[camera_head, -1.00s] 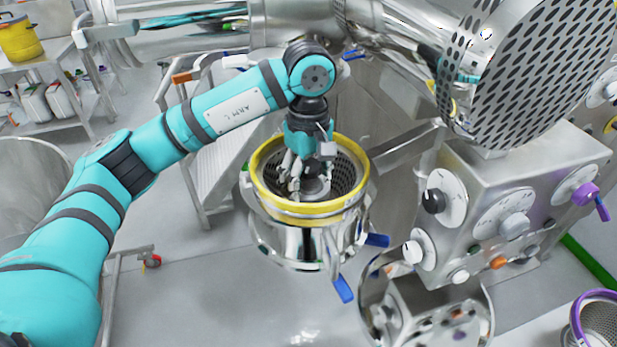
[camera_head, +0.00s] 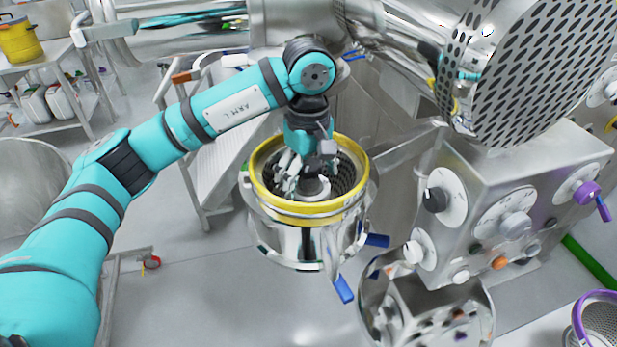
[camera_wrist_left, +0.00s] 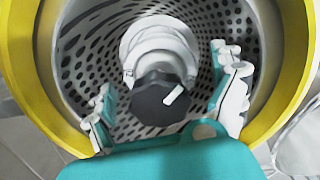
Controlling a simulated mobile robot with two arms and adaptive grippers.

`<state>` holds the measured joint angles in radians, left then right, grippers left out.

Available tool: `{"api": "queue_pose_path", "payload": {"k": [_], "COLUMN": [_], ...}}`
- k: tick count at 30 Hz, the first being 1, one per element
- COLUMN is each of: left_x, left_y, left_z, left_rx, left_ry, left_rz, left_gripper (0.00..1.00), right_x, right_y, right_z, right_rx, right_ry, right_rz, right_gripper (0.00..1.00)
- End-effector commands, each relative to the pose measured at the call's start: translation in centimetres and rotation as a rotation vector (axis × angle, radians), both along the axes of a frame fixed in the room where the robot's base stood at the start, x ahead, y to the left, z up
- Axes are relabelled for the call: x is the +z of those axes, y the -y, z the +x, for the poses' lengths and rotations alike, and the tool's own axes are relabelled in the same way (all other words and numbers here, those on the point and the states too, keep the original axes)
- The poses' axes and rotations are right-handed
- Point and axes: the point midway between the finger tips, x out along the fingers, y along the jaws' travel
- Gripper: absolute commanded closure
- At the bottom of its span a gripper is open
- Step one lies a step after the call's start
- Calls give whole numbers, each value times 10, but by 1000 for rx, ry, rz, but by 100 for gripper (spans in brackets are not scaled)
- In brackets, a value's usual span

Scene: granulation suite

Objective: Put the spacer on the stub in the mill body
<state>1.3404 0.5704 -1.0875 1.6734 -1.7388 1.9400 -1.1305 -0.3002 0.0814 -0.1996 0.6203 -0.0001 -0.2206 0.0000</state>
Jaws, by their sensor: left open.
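The mill body (camera_head: 290,240) is a steel pot with a yellow rim (camera_head: 262,192) and a perforated basket inside; the basket (camera_wrist_left: 95,60) also shows in the left wrist view. My left gripper (camera_head: 305,177) points down into its mouth, open. In the wrist view its fingers stand apart on both sides of a dark, faceted cap with a white mark (camera_wrist_left: 160,102). A pale stepped round part (camera_wrist_left: 158,45) sits beside the cap at the basket's centre; a grey ring-like part (camera_head: 316,188) shows there in the head view. I cannot tell spacer and stub apart for certain.
Blue-handled clamps (camera_head: 343,289) stick out from the mill body's side. A control box with dials (camera_head: 515,200) and a large perforated disc (camera_head: 535,75) stand at right. A purple-rimmed basket (camera_head: 600,318) is at lower right. The floor in front is clear.

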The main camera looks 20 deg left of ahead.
Motion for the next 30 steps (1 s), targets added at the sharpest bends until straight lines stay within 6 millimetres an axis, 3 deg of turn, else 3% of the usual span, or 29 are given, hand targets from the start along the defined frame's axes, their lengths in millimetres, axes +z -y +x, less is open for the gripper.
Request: {"api": "queue_pose_path", "payload": {"k": [7, 21, 30], "left_x": [8, 99, 120], "left_y": [0, 0, 0], "left_z": [1, 1, 0], "left_rx": [1, 1, 0], "left_ry": [1, 3, -1], "left_rz": [0, 1, 1], "left_gripper": [5, 5, 5], "right_x": [0, 0, 0], "right_y": [-2, -1, -1], "right_z": [-2, 0, 0], "right_rx": [0, 0, 0], "right_ry": [-2, 1, 1], "right_rz": [2, 1, 1], "right_gripper": [67, 67, 67]}}
